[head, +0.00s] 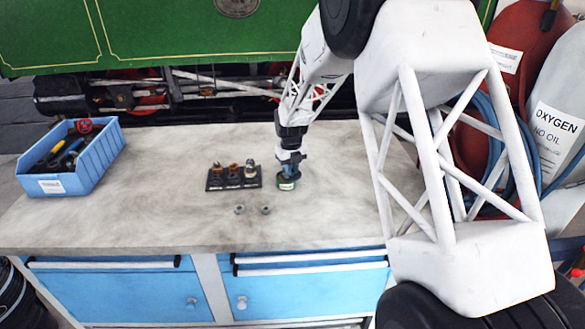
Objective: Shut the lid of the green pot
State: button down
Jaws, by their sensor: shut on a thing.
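The small green pot (287,185) stands on the workbench, to the right of a black holder. A pale label shows on its side. My gripper (288,174) points down right at the top of the pot and is shut on it. The fingers and the pot's top are small here and partly cover each other. I cannot tell whether the fingers grip the lid or the body, or how far open the lid is.
The black holder (234,186) carries several small fittings. Two small grey nuts (252,209) lie in front. A blue crate of tools (97,163) stands at the bench's left. Gas cylinders (553,125) stand at the right. The bench's front left is clear.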

jog(key=shift+a, duration=0.1)
dwell(0.4)
jog(key=c, duration=1.2)
grip_release()
jog(key=shift+o, duration=0.2)
jog(key=shift+r, duration=0.15)
jog(key=shift+r, duration=3.8)
